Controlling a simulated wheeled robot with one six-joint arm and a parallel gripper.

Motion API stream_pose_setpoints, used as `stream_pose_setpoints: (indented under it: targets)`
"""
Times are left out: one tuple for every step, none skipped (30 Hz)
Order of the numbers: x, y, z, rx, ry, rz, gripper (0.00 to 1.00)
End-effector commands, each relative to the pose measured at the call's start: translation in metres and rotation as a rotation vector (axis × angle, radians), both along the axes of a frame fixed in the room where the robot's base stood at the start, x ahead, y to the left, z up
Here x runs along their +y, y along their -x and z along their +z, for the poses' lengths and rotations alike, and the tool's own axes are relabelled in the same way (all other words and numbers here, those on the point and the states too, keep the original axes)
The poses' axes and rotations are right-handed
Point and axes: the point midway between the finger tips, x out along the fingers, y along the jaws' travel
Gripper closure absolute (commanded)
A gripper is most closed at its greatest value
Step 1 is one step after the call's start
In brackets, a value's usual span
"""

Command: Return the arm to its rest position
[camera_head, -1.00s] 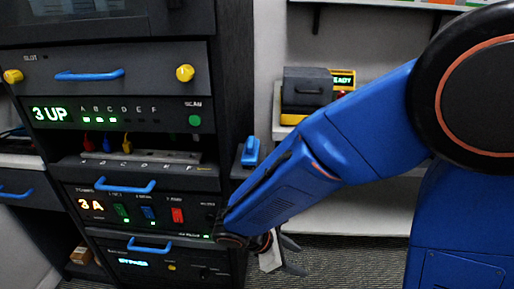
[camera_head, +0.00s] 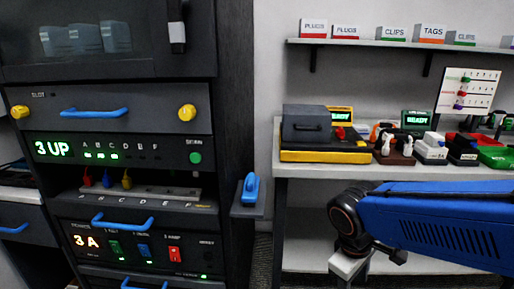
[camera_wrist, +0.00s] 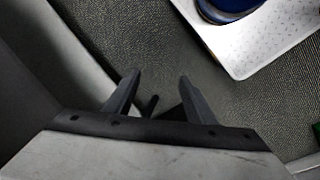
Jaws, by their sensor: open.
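My gripper (camera_wrist: 157,92) shows in the wrist view with its two dark fingers apart and nothing between them. It points down over the grey carpet (camera_wrist: 150,40). In the head view my blue arm reaches in from the right, in front of the lower part of the bench. The wrist is low at the lower middle, and the fingers are out of the frame there. The gripper is apart from the rack and from the things on the bench.
The black rack (camera_head: 228,110) with blue handles stands left. The white bench (camera_head: 400,172) at right holds a yellow-black machine (camera_head: 325,148) and several small devices. A shelf (camera_head: 400,44) with labelled boxes hangs above.

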Motion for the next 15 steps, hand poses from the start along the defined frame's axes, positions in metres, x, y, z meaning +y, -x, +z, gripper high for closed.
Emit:
stream_pose_setpoints:
  targets:
    - [-0.006, 0.003, 0.006, -0.026, -0.027, -0.047, 0.5]
    - [-0.009, 0.005, 0.009, -0.041, -0.042, -0.072, 0.5]
    - [-0.013, 0.007, 0.012, -0.059, -0.062, -0.107, 0.5]
    - [-0.015, 0.009, 0.015, -0.074, -0.077, -0.132, 0.5]
    - [-0.018, 0.011, 0.018, -0.088, -0.091, -0.158, 0.5]
    - [-0.021, 0.013, 0.021, -0.108, -0.111, -0.191, 0.5]
    - [-0.024, 0.015, 0.024, -0.123, -0.125, -0.217, 0.5]
    - [-0.027, 0.017, 0.027, -0.138, -0.139, -0.243, 0.5]
    - [-0.029, 0.02, 0.031, -0.159, -0.159, -0.276, 0.5]
    - [-0.032, 0.022, 0.034, -0.174, -0.173, -0.301, 0.5]
    - [-0.034, 0.024, 0.036, -0.19, -0.186, -0.325, 0.5]
    - [-0.037, 0.026, 0.04, -0.211, -0.206, -0.358, 0.5]
    - [-0.039, 0.028, 0.043, -0.228, -0.22, -0.382, 0.5]
    - [-0.041, 0.03, 0.045, -0.244, -0.233, -0.406, 0.5]
    - [-0.043, 0.033, 0.049, -0.265, -0.251, -0.437, 0.5]
